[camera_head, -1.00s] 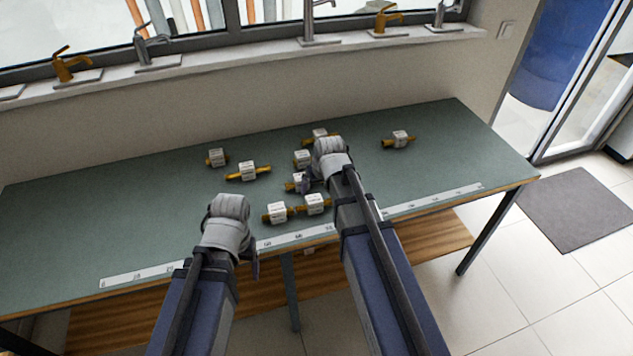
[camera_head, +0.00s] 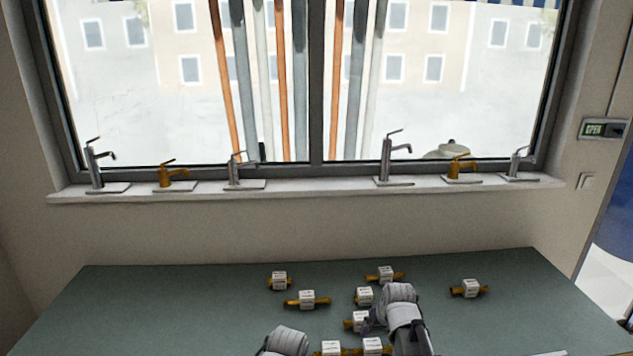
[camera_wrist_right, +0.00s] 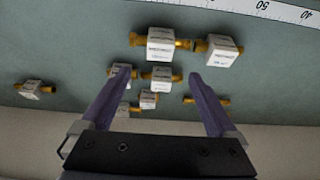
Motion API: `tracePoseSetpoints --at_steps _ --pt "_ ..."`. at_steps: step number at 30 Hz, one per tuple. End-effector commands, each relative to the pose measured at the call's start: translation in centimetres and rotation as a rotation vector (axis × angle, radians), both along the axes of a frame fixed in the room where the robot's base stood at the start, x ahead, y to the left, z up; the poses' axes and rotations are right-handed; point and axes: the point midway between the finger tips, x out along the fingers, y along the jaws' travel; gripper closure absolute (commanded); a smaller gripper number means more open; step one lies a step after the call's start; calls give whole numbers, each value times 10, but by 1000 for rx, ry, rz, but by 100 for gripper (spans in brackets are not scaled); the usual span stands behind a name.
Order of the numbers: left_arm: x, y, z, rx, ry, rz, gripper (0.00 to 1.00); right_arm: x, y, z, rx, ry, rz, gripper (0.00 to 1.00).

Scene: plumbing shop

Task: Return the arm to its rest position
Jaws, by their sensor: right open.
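My right arm (camera_head: 403,318) reaches over the green table (camera_head: 190,305) from the bottom of the head view. In the right wrist view, the two purple fingers of the right gripper (camera_wrist_right: 160,76) stand wide apart with nothing held. Brass fittings with white labels, such as one (camera_wrist_right: 160,48) in that view, lie beyond and between the fingers. The upper part of my left arm (camera_head: 287,341) shows at the bottom edge of the head view; its gripper is out of sight.
Labelled brass fittings (camera_head: 307,299) lie around the table's middle, one (camera_head: 469,288) apart at right. The table's left side is clear. A windowsill (camera_head: 310,187) with several taps runs behind. A ruler strip (camera_wrist_right: 285,10) lies along one table edge.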

Motion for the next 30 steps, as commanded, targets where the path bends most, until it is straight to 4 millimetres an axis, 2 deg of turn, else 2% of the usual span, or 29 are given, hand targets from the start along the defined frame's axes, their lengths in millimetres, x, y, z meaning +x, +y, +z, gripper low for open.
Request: tracePoseSetpoints --at_steps 1,18,24,30 --pt "0 0 -11 0 0 0 18 3 0 -11 0 0 0 6" --pt "0 0 -82 0 0 2 18 33 1 -82 0 0 0 6" --pt "0 0 -96 0 0 2 18 39 1 -96 0 0 0 6" --pt "0 0 -96 0 0 2 18 39 1 -96 0 0 0 6"
